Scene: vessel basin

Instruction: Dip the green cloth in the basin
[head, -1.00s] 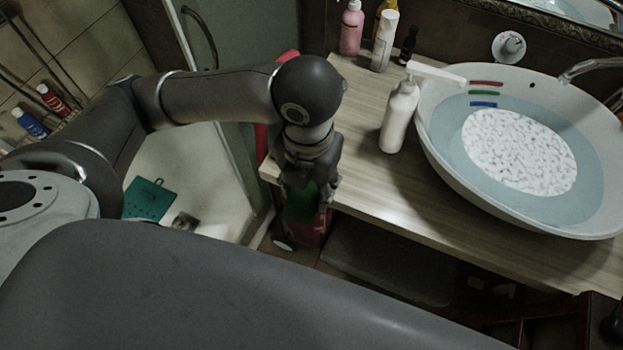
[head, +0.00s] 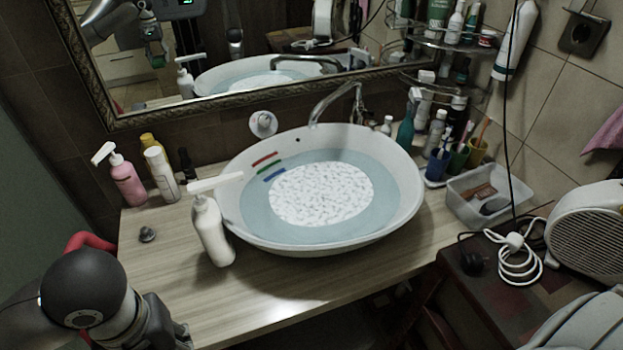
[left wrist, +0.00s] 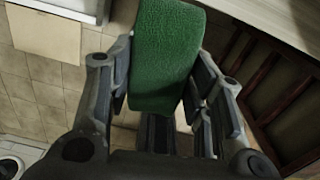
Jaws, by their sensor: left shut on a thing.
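The basin (head: 405,205) is a white bowl on the wooden counter in the middle of the head view. It holds bluish water with a white speckled patch, and red, green and blue marks show at its left inside. The green cloth (left wrist: 166,55) is between the fingers of my left gripper (left wrist: 165,100) in the left wrist view, and the fingers are shut on it. In the head view my left gripper (head: 165,335) is at the lower left, by the counter's front left corner, away from the basin. The cloth is hidden there. My right gripper is not in view.
A white pump bottle (head: 212,232) stands just left of the basin. A pink bottle (head: 127,180) and a white bottle (head: 161,174) stand at the back left. A faucet (head: 335,103) reaches over the basin's back rim. A clear bin (head: 470,210) is at the right.

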